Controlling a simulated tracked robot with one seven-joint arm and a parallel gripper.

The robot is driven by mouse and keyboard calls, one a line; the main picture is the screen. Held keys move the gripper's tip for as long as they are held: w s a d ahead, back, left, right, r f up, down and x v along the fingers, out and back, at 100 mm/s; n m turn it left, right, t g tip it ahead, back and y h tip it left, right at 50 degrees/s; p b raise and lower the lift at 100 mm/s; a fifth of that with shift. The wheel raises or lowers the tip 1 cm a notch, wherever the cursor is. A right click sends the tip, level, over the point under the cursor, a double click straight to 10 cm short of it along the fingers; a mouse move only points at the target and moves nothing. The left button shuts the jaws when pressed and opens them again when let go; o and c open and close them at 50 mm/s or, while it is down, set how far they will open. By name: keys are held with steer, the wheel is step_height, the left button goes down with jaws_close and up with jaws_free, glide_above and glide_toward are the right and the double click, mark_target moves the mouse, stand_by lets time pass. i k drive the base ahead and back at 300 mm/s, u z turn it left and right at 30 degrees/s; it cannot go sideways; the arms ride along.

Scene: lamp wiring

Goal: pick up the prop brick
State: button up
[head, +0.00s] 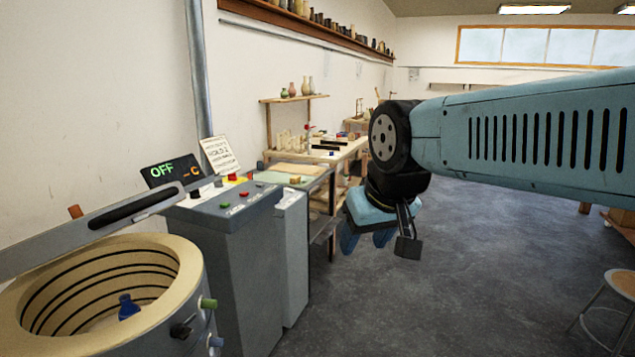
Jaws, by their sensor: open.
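No brick can be named for certain as the prop brick. A small tan block (295,179) lies on the low table beside the grey control cabinet and looks most like one.
The open round kiln (190,262) at lower left holds a blue piece (128,307). A workbench (330,150) stands behind. A stool (612,285) is at right; the middle floor is clear.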

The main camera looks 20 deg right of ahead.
mark_target(295, 180)
steer(key=z, duration=0.55)
steer(key=i, duration=1.5)
steer(key=z, duration=0.4)
steer(key=i, duration=1.1)
steer(key=u, duration=0.3)
steer(key=i, duration=1.15)
steer(key=u, duration=0.25)
